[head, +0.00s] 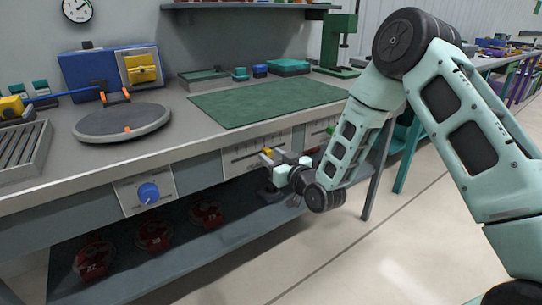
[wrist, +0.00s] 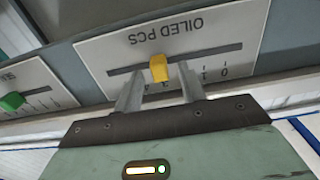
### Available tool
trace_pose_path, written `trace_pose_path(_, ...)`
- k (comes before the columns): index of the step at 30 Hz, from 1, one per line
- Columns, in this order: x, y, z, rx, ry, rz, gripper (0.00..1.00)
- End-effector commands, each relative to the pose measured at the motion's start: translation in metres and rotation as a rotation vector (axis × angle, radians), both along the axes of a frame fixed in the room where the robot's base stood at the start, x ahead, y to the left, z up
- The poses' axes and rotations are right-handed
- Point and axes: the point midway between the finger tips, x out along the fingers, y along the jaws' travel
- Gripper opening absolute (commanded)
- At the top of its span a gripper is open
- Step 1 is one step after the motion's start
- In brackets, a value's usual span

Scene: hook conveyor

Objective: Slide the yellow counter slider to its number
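The yellow counter slider (wrist: 159,68) sits in the slot of a pale panel marked "OILED PCS" (wrist: 196,27), which appears upside down in the wrist view. Digits 0 and 1 read at the right end of its scale; the knob and a finger partly hide those nearer the slider. My gripper (wrist: 160,76) is open, one finger on each side of the slider, with a gap on both sides. In the head view, my gripper (head: 272,158) is at the panel (head: 240,155) on the bench front, and the yellow slider (head: 267,151) shows near its fingertips.
A second panel with a green slider (wrist: 12,101) is beside this one. A blue knob (head: 148,193) is on the bench front at left. A shelf (head: 190,245) with red items (head: 155,236) runs below. A green mat (head: 265,101) lies on the bench top.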

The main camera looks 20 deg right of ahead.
Motion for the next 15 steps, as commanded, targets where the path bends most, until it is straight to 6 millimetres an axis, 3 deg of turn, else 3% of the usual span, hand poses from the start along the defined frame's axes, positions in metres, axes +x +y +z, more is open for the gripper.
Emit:
trace_pose_path(4,0.0095,0.0030,0.0000,0.000,0.000,-0.001,0.40)
trace_pose_path(13,0.0111,0.0036,-0.0003,0.000,0.001,0.000,0.40)
trace_pose_path(15,0.0111,0.0037,-0.0003,0.000,0.001,0.000,0.21)
